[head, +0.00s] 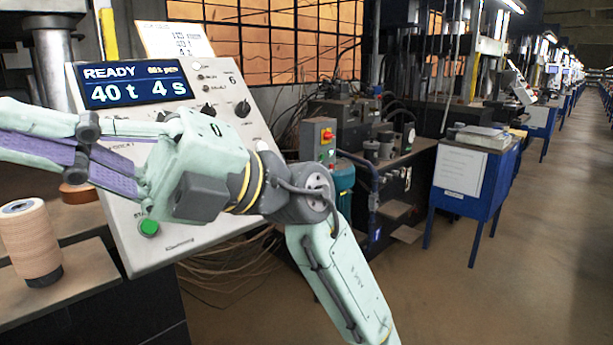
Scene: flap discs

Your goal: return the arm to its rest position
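My gripper (60,145) is at the left of the head view, in front of a tilted control panel. Its pale green fingers with purple pads point left, and one runs out past the picture's left edge. The fingertips are not clearly shown, so I cannot tell whether it is open or shut. I see nothing held in the visible part. My arm (335,275) rises from the bottom middle, bends at a dark grey joint and reaches left to the gripper.
The control panel (220,95) has a display (135,84) reading "READY 40 t 4 s", knobs and a lit green button (149,228). A tan ribbed spool (30,238) stands on a ledge at lower left. Machinery (350,125) and a blue cabinet (468,180) stand beyond; the right floor is clear.

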